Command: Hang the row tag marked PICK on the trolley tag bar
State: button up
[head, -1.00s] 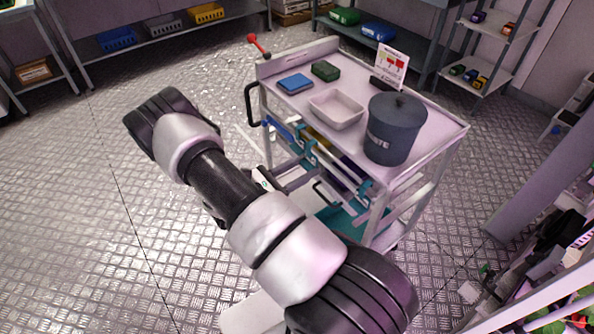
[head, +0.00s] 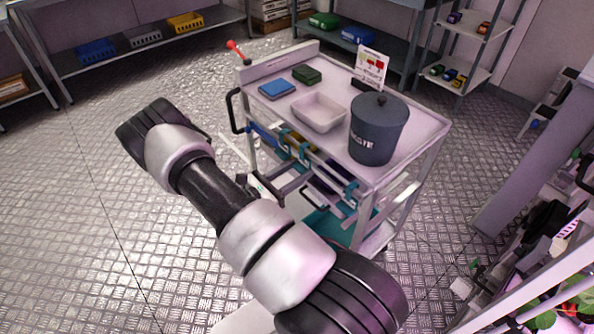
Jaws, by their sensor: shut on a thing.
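The grey trolley (head: 408,156) stands in the middle of the head view.
A black handle (head: 234,110) juts out at left. Floor at left is clear.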

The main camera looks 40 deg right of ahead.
jog(key=o, duration=1)
jog(key=shift+o, duration=0.2)
jog(key=s+a, duration=0.1)
jog(key=a, duration=1.6)
jog(key=s+a+r+m+t+y, duration=0.15)
jog(key=s+r+m+y, duration=0.4)
jog(key=r, duration=0.55)
jog(key=s+a+r+m+t+y, duration=0.1)
jog(key=s+a+r+m+y, duration=0.35)
jog(key=r, duration=0.75)
jog(key=s+a+r+m+t+y, duration=0.1)
jog(key=s+r+m+t+y, duration=0.1)
jog(key=s+r+m+y, duration=0.6)
notch_tip(320, 180, up, 22)
jog(key=w+p, duration=0.1)
jog(key=p, duration=1.8)
jog(key=shift+w+a+f+m, duration=0.25)
jog(key=shift+w+m, duration=0.15)
